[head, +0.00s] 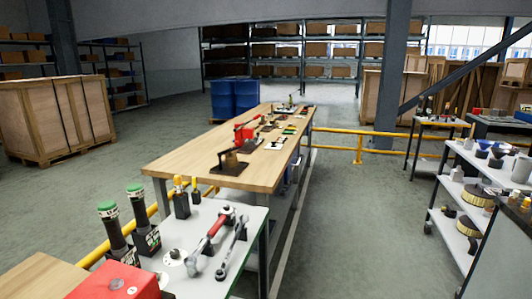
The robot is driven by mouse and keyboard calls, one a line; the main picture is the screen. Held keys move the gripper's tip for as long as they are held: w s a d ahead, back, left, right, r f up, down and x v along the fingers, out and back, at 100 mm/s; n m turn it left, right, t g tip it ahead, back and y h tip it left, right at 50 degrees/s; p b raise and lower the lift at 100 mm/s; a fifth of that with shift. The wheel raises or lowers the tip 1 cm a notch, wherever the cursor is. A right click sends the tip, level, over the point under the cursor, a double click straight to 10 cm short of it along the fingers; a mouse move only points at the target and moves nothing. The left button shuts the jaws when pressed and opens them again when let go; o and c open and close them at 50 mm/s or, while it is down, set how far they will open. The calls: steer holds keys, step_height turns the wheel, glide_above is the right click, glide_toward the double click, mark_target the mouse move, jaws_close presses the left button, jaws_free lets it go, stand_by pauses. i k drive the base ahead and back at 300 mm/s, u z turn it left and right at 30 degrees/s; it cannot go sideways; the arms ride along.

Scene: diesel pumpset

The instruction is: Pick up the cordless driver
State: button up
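I cannot surely pick out the cordless driver in the head view; the small things on the benches are too small or blurred to name. A red and dark device (243,136) stands on the long wooden bench (190,157). A tool with a red and dark handle (211,237) lies on the near grey table (245,272), beside a grey wrench-like tool (232,249). My gripper is not in view.
Two dark cylinders with green tops (109,214) and a red box (115,282) stand at the near left. A yellow rail (359,149) and shelving (462,207) are at right. Floor between bench and shelving is clear.

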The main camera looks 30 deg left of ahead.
mark_target(109, 213)
steer(key=z, duration=0.15)
steer(key=i, duration=0.55)
steer(key=u, duration=0.45)
steer(key=i, duration=1.1)
steer(key=u, duration=1.2)
steer(key=i, duration=0.7)
steer(key=u, duration=1.85)
steer(key=k, duration=0.05)
steer(key=u, duration=0.1)
